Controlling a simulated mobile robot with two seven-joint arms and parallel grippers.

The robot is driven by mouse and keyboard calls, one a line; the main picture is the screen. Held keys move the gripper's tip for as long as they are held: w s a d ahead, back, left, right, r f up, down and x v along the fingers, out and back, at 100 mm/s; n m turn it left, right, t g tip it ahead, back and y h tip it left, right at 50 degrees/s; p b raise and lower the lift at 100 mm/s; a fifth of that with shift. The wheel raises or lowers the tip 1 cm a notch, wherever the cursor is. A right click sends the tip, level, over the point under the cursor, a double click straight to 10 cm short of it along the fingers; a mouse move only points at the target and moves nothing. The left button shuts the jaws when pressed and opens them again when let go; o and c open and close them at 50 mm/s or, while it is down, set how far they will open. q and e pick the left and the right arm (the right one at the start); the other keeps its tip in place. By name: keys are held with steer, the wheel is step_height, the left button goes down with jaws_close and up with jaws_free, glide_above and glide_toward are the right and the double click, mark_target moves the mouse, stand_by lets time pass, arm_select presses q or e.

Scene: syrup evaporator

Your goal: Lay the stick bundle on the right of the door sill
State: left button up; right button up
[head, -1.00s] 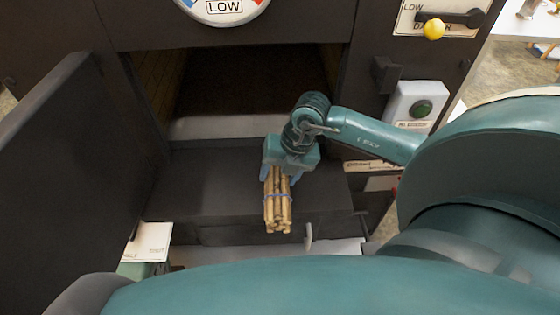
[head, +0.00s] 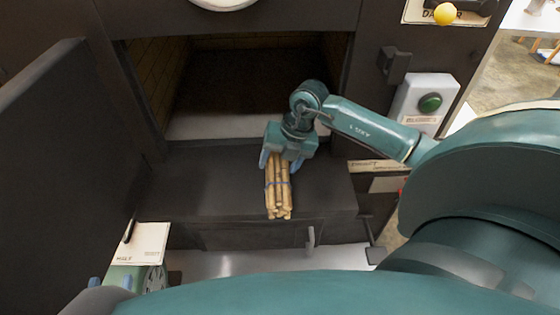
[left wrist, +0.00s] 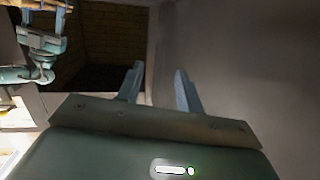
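The stick bundle (head: 278,190), tan sticks with a blue band, lies lengthwise on the dark door sill (head: 205,190), right of the sill's middle. Its near end is close to the sill's front edge. My right gripper (head: 279,163) is over the bundle's far end, with a blue finger on each side; the fingers look parted from the sticks, though the gripper hides the far end. In the left wrist view, the bundle (left wrist: 32,4) and right gripper show at top left. My left gripper (left wrist: 158,85) is open and empty; its fingertips show at the head view's lower left (head: 110,283).
The open firebox (head: 250,85) is behind the sill. The open door (head: 50,150) stands at the left. A handle (head: 311,238) sticks out below the sill. The sill's left part is clear.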

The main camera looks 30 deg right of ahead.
steer(key=o, duration=0.4)
arm_select(q)
steer(key=g+p, duration=0.1)
steer(key=s+p, duration=0.1)
steer(key=p, duration=0.1)
steer(key=shift+a+r+n+g+y, duration=0.25)
steer(key=shift+a+n+g+y, duration=0.05)
steer(key=shift+n+g+y, duration=0.1)
arm_select(e)
steer(key=v, duration=1.3)
steer(key=shift+r, duration=0.1)
arm_select(q)
steer(key=shift+s, duration=0.1)
